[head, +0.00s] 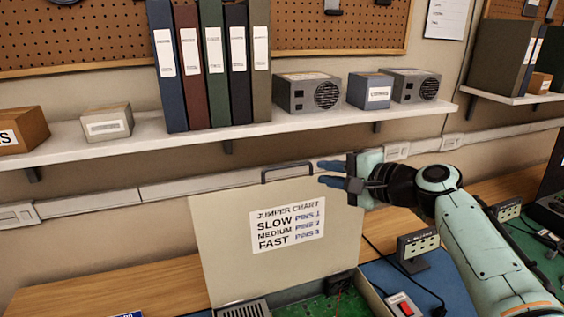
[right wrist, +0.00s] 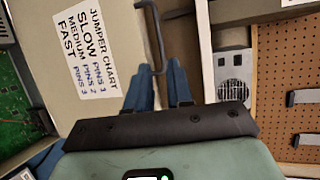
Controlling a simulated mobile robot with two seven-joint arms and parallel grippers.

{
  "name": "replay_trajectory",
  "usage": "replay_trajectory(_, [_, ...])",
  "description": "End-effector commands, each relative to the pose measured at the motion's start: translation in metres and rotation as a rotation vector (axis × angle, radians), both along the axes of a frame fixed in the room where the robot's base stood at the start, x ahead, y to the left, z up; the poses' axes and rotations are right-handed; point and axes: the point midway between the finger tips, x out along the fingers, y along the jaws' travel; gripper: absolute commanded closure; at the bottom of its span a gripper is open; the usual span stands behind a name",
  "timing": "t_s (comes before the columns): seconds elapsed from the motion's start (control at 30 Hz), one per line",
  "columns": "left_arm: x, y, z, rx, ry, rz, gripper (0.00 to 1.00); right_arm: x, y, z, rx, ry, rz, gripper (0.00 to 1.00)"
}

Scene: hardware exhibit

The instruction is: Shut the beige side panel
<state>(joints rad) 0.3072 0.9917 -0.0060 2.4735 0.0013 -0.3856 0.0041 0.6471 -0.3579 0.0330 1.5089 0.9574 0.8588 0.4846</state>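The beige side panel (head: 225,230) stands raised and leans back slightly, at the centre of the head view. It carries a white jumper chart label (head: 287,225) and a dark handle (head: 287,168) on its top edge. My right gripper (head: 322,173) is at the panel's upper right corner, just right of the handle. Its two blue fingers are apart. In the right wrist view the fingers (right wrist: 160,76) point toward the panel's edge (right wrist: 112,80), close to the handle (right wrist: 158,38). I cannot tell whether they touch it. My left gripper is out of view.
Below the panel is an open case with a green circuit board (head: 320,305). A shelf (head: 240,133) with binders and grey boxes runs behind and above the panel. A small socket block (head: 416,245) and a red switch (head: 402,304) are at the right.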

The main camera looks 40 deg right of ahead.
Motion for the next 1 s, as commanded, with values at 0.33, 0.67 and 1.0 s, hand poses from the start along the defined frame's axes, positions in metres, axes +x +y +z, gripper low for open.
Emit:
replay_trajectory(0.33, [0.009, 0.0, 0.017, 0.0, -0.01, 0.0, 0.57, 0.068, 0.006, -0.018, 0.003, 0.002, 0.001, 0.79])
replay_trajectory(0.67, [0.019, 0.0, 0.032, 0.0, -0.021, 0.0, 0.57, 0.113, 0.011, -0.03, 0.001, 0.0, 0.0, 0.79])
replay_trajectory(1.0, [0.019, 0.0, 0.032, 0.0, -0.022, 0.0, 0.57, 0.118, 0.012, -0.033, 0.0, 0.001, 0.0, 0.79])
